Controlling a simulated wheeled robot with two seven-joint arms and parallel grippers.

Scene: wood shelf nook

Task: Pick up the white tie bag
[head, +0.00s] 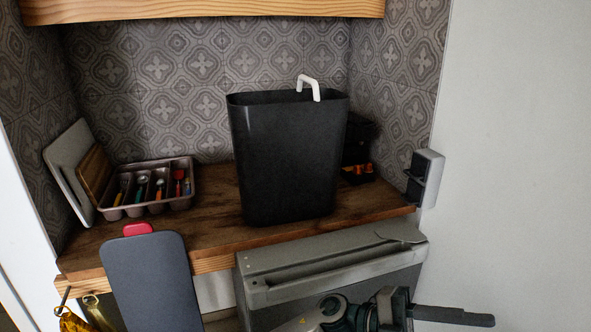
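A white bent loop that looks like the tie of a bag (309,86) stands up at the rim of the tall black bin (285,160). The rest of any bag is hidden by the bin's walls. The bin stands upright on the wooden shelf. A gripper, seemingly my left one (452,316), is at the bottom right, low in front of the grey appliance and well below the bin. It appears side-on as one long dark bar, so its opening does not show. It touches neither bin nor tie. My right gripper is not in view.
A cutlery tray (160,205) and leaning boards (72,170) are left of the bin. A dark container (357,145) stands behind it at right. A dark board with a red top (153,285) and a grey appliance (330,262) are in front. An overhead shelf (200,10) spans the top.

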